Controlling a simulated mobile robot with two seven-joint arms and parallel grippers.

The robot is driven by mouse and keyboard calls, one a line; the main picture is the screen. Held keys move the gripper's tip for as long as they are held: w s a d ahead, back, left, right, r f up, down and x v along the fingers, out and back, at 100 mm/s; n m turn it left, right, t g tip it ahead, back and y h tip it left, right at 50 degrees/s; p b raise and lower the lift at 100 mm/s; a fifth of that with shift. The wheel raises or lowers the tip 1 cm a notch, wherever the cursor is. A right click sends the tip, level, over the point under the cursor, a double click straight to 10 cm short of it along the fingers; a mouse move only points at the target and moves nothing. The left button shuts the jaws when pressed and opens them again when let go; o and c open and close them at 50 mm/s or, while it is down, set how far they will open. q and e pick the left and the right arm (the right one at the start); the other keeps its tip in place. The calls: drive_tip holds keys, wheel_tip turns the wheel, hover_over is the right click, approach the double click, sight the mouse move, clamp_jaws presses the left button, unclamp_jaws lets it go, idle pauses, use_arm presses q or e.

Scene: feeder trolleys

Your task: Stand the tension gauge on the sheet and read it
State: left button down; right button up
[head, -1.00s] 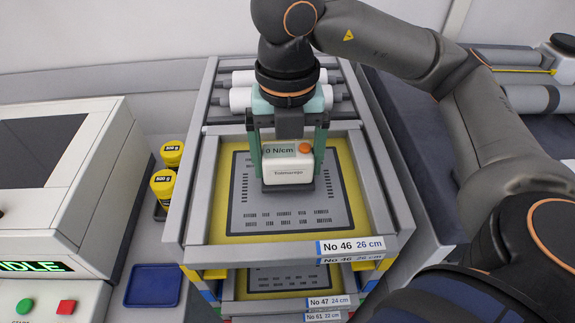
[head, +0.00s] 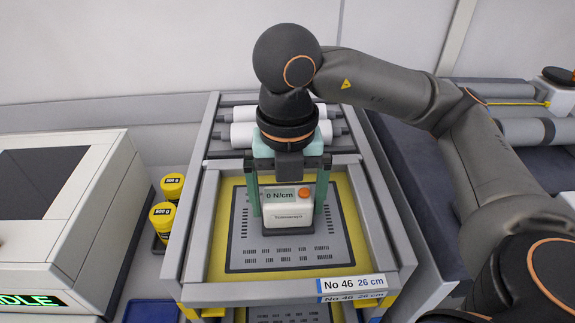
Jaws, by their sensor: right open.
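The tension gauge (head: 289,215) is a small white box with an orange button and a display reading 0 N/cm. It stands upright on its dark foot on the grey sheet (head: 290,251), which has rows of dark slots and lies within a yellow border. My right gripper (head: 288,207) is open, with its green fingers down on either side of the gauge and a narrow gap showing beside it. The palm is just above and behind the display. My left gripper is not in view.
The sheet sits in a grey-framed drawer labelled No 46, 26 cm (head: 351,284). White rollers (head: 240,135) lie behind it. At left are two yellow 500 g weights (head: 162,218), a blue tray (head: 150,312) and a machine (head: 60,215) showing IDLE.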

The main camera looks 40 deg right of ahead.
sight(288, 196)
wheel_tip(288, 196, up, 11)
drive_tip(key=p, duration=0.2)
drive_tip(key=shift+r, duration=0.15)
idle(0.6)
